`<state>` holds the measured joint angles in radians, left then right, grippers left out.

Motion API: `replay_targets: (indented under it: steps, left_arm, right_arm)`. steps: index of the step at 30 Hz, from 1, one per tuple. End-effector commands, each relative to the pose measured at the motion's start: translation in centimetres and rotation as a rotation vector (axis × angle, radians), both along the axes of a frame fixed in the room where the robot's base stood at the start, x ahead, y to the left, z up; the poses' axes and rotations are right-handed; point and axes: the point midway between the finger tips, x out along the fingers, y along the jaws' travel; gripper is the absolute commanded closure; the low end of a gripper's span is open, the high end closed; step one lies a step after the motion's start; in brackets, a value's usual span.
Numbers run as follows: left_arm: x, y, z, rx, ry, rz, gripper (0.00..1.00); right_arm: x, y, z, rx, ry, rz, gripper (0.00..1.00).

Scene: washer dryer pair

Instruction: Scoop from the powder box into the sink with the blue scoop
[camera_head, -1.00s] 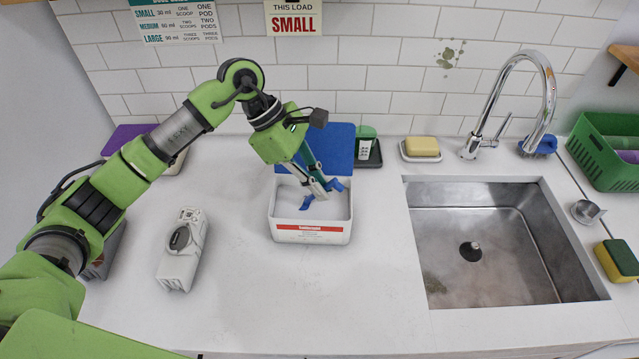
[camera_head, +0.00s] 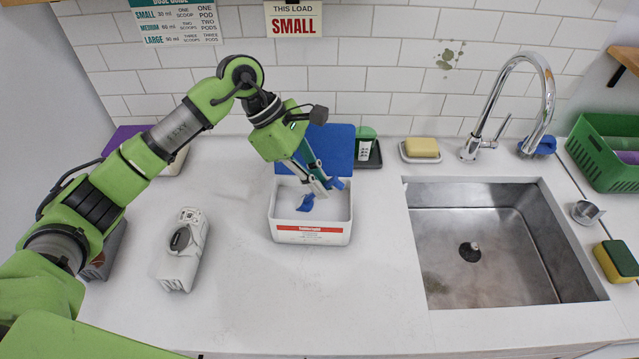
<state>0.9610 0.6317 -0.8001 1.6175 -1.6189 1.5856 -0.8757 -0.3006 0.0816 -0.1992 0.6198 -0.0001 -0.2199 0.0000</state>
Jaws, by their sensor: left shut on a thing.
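The white powder box (camera_head: 311,235) with a red label stands on the counter left of the sink. Its blue lid (camera_head: 335,150) is open behind it. My left gripper (camera_head: 326,188) points down over the box opening, shut on the blue scoop (camera_head: 306,202). The scoop is at the box, partly hidden by the fingers; I cannot tell whether powder is in it. The steel sink (camera_head: 480,240) is empty, with a dark drain in its floor. My right gripper is not in view.
A chrome faucet (camera_head: 545,90) rises behind the sink. A yellow soap bar (camera_head: 422,147) sits on a dish at the back. A white device (camera_head: 182,250) lies left of the box. A sponge (camera_head: 616,261) and green basket (camera_head: 605,150) are at the right. Counter between box and sink is clear.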

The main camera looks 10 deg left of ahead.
Motion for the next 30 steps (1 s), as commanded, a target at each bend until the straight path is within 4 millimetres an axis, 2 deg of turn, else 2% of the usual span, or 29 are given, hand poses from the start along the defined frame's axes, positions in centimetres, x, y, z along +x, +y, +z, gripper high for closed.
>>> replay_targets:
  steps: [3,30]
  left_arm:
    - [0.0,0.0,1.3,0.0,-0.001,0.0,1.0]
    - [0.0,0.0,8.5,0.0,-0.001,0.0,1.0]
  right_arm:
    - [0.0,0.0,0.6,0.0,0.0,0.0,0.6]
    - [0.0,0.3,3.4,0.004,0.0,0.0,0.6]
